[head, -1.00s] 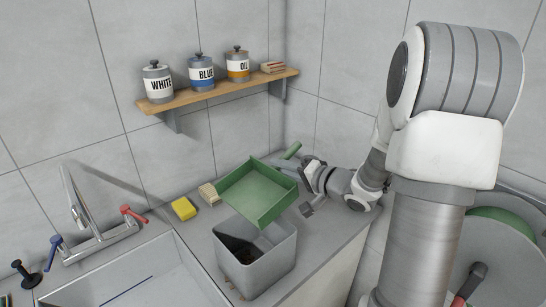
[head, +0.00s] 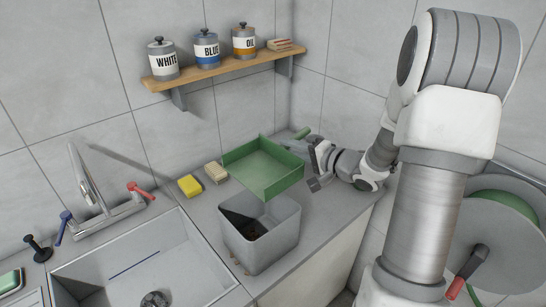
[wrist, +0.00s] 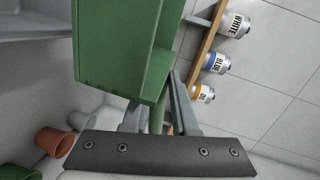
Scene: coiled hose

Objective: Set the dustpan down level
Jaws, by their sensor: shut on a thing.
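The green dustpan (head: 262,170) is in the head view above the counter, just behind and partly over the grey bin. Its tray looks close to level, open side up; I cannot tell whether its underside touches the counter. My gripper (head: 312,155) is at its right side, shut on its handle (head: 303,133), whose end shows beyond the fingers. In the wrist view the dustpan's green body (wrist: 115,45) fills the upper middle, and the handle (wrist: 157,117) runs between the fingers of my gripper (wrist: 160,105).
The open grey bin (head: 262,235) stands on the counter (head: 325,215) in front of the dustpan, with dark bits inside. A yellow sponge (head: 190,186) and a brush (head: 216,172) lie to the left, near the sink (head: 130,262). A shelf (head: 215,70) with labelled cans hangs above.

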